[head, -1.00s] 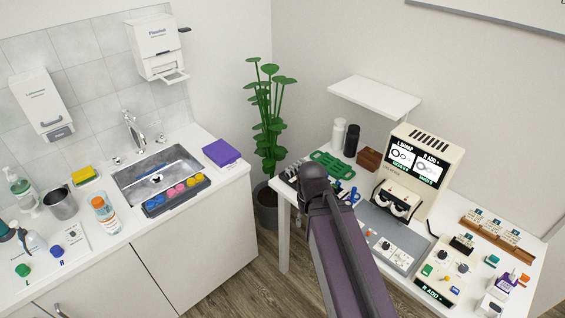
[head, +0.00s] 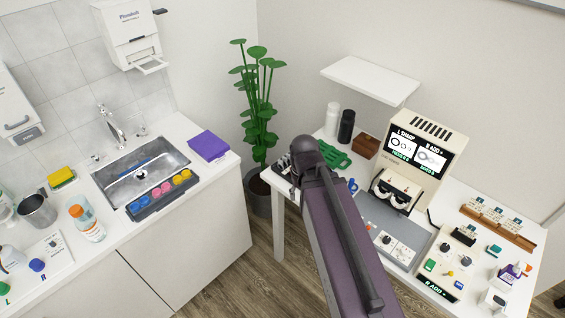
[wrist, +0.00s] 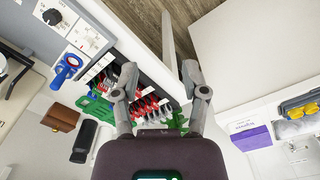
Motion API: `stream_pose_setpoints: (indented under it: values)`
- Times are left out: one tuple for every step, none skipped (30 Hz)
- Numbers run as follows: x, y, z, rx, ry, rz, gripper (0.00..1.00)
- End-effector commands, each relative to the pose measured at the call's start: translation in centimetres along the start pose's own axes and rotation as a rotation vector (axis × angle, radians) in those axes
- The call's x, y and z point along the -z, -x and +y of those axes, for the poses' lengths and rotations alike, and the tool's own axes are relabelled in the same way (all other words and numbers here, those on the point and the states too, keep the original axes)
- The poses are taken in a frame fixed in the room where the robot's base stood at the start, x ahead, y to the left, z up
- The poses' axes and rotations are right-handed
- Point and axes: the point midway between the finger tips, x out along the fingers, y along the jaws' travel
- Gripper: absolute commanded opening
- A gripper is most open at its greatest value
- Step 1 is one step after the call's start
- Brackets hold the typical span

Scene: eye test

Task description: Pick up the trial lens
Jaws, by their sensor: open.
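Several small lenses with red and black tabs (wrist: 140,104) stand in a rack in the wrist view, partly hidden behind my fingers. I cannot tell which single one is the trial lens. A blue ring-shaped piece (wrist: 66,68) lies left of the rack; it also shows in the head view (head: 352,185). My gripper (wrist: 158,70) is open and empty, its fingers spread above the rack and the table's edge. In the head view my arm hides the gripper and most of the rack (head: 283,165).
A green holder (head: 337,158), brown box (head: 366,146), black bottle (head: 346,126) and white bottle (head: 332,119) stand behind the rack. The display instrument (head: 430,150) is to the right. A wall shelf (head: 370,80) hangs above. A plant (head: 258,100) stands left of the table.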

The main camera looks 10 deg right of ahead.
Motion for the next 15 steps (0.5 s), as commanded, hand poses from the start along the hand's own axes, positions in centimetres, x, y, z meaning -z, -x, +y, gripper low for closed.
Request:
stream_pose_setpoints:
  values:
    - [0.0, 0.0, 0.0, 0.000, 0.000, 0.000, 0.69]
    - [0.1, 0.0, 0.0, 0.000, -0.001, 0.000, 0.78]
    - [0.1, 0.0, 0.0, 0.000, -0.003, 0.000, 0.90]
    - [0.3, 0.0, 0.0, 0.000, -0.006, 0.000, 0.94]
    - [0.5, 0.0, 0.0, 0.000, -0.010, 0.000, 0.94]
    - [0.8, 0.0, 0.0, 0.000, -0.018, 0.000, 0.94]
    - [1.1, 0.0, 0.0, 0.000, -0.026, 0.000, 0.94]
    - [1.5, 0.0, 0.0, 0.000, -0.037, 0.000, 0.94]
    - [2.2, 0.0, 0.0, 0.000, -0.054, 0.000, 0.94]
    - [2.8, 0.0, 0.5, 0.000, -0.073, 0.000, 0.94]
    - [3.4, 0.0, 0.6, 0.000, -0.093, 0.000, 0.94]
    - [4.4, 0.0, 0.7, 0.000, -0.121, 0.000, 0.94]
    - [5.2, -0.1, 0.7, 0.000, -0.144, 0.000, 0.94]
    - [6.1, -0.1, 0.7, 0.000, -0.170, 0.000, 0.94]
    - [7.4, -0.1, 0.6, 0.000, -0.208, 0.000, 0.94]
